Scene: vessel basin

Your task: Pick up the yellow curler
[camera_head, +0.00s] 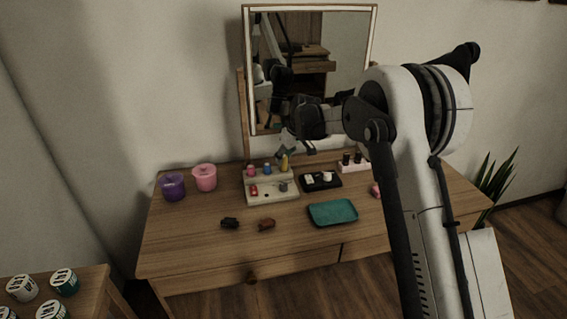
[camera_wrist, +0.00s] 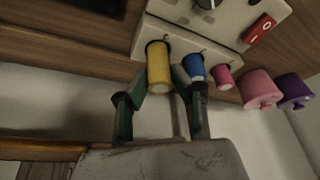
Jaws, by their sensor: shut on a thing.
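The yellow curler (camera_wrist: 159,68) stands at one end of a row of curlers on the pale holder (camera_wrist: 217,40); in the head view the curler (camera_head: 284,163) is upright at the back right of the holder (camera_head: 262,199). My gripper (camera_wrist: 160,86) is shut on the yellow curler, one finger on each side. In the head view my gripper (camera_head: 283,152) reaches down to the curler from above and behind. A blue curler (camera_wrist: 198,69) and a smaller pink curler (camera_wrist: 223,77) stand beside it. The curler's lower end still appears at the holder; I cannot tell whether it is lifted.
A black tray (camera_head: 309,187) sits right of the holder, with a teal tray (camera_head: 333,213) in front. Purple (camera_head: 173,187) and pink (camera_head: 204,178) pots stand left. Two dark brown pieces (camera_head: 230,223) (camera_head: 266,225) lie in front. A mirror (camera_head: 311,65) rises behind the table.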

